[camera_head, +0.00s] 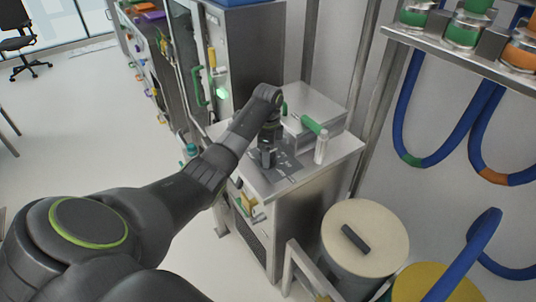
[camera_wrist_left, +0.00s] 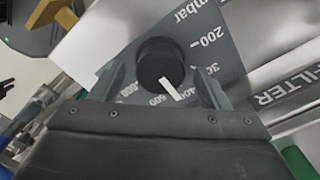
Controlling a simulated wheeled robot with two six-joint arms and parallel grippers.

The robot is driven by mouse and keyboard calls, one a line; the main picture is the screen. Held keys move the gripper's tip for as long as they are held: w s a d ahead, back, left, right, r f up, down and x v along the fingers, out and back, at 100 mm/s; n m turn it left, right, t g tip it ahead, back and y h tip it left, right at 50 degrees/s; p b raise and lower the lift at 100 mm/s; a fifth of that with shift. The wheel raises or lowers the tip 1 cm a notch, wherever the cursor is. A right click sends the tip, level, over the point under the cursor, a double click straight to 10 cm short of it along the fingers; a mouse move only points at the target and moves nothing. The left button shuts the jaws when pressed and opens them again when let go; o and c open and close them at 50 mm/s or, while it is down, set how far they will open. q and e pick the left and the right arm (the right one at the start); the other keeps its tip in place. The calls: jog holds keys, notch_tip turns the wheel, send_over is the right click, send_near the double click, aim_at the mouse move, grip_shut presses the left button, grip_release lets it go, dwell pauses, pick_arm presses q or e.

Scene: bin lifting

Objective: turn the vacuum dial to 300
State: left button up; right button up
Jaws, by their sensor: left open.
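The vacuum dial is a round black knob (camera_wrist_left: 160,64) with a white pointer, on a dark scale plate (camera_wrist_left: 207,18) printed "mbar" and numbers from 200 to 600. The pointer aims down and slightly right, near the partly hidden 400 mark, on the higher-number side of 300. My left gripper (camera_wrist_left: 164,75) is open, one finger on each side of the knob, with visible gaps to it. In the head view my left gripper (camera_head: 267,158) points down over the dark plate on the cabinet top and hides the knob. My right gripper is not in view.
A grey box (camera_head: 315,112) and a white cylinder with a green handle (camera_head: 320,147) stand close behind and right of the gripper. A steel cabinet (camera_head: 245,55) rises to the left. Lidded drums (camera_head: 365,225) stand in front right. Blue hoses (camera_head: 400,120) hang at right.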

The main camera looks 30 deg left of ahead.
pick_arm(q)
jog(key=shift+f, duration=0.85)
jog(key=shift+c, duration=0.4)
jog(key=c, duration=0.9)
jog(key=shift+r+n+p, duration=0.2)
jog(key=shift+n+p, duration=0.2)
jog(key=shift+p, duration=0.2)
jog(key=n+p, duration=0.2)
jog(key=p, duration=0.1)
jog(key=shift+r+n, duration=0.1)
jog(key=shift+n, duration=0.2)
jog(key=n+p, duration=0.2)
jog(key=shift+n, duration=0.4)
jog(key=shift+w+f+n+p, duration=0.1)
jog(key=shift+f+n+p, duration=0.1)
jog(key=shift+n+p, duration=0.55)
